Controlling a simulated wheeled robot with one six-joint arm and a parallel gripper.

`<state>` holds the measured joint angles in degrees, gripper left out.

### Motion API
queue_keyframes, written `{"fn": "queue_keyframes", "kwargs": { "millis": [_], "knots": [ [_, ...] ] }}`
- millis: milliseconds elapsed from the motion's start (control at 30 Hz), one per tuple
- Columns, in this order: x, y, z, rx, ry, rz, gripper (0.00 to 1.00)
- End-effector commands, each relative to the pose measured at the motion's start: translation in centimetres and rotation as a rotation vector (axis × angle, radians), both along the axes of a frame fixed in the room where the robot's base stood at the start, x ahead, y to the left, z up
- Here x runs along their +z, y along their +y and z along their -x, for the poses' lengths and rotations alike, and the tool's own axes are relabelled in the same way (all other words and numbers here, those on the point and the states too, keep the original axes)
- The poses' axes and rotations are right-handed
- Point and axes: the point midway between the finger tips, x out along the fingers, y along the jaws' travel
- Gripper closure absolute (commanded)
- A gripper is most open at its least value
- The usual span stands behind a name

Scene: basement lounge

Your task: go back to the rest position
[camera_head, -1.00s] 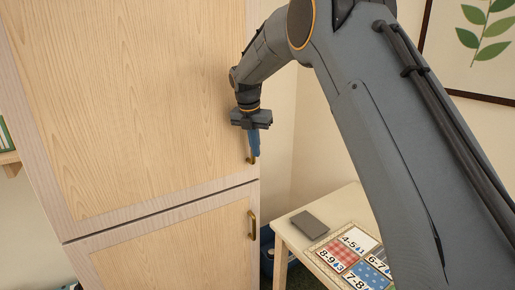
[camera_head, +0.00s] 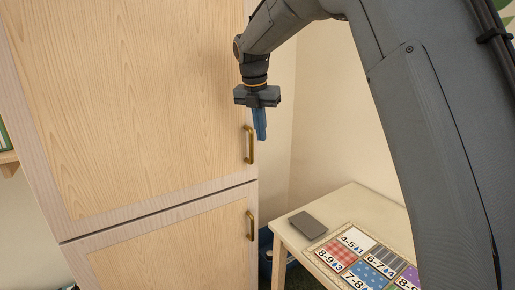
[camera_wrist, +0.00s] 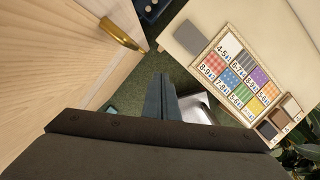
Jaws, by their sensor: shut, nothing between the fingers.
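My gripper (camera_head: 260,137) is shut and empty, its blue fingers pointing down in front of the tall wooden cabinet (camera_head: 130,100). It is just above and right of the upper door's brass handle (camera_head: 250,145) and appears apart from it. In the wrist view the closed fingers (camera_wrist: 168,80) point out over the floor, with a brass handle (camera_wrist: 122,33) at the upper left. Both cabinet doors look closed, and the lower door has its own brass handle (camera_head: 251,225).
A pale table (camera_head: 352,197) stands right of the cabinet. It holds a grey flat object (camera_head: 308,225) and a board of patterned, numbered cards (camera_head: 362,262). A blue container (camera_head: 265,245) is on the floor between them. Plants (camera_wrist: 300,155) show at the wrist view's lower right.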

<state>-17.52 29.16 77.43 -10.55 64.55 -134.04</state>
Motion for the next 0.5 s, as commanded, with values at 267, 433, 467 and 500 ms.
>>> {"fn": "queue_keyframes", "kwargs": {
  "millis": [267, 433, 467, 500],
  "knots": [
    [1.5, -0.3, 0.7, -0.018, 0.002, -0.004, 1.0],
    [-1.3, -2.9, 3.0, -0.3, -0.011, -0.074, 1.0],
    [-2.0, -3.5, 3.7, -0.374, -0.014, -0.091, 1.0],
    [-3.1, -4.4, 4.6, -0.477, -0.019, -0.116, 1.0]
  ]
}}
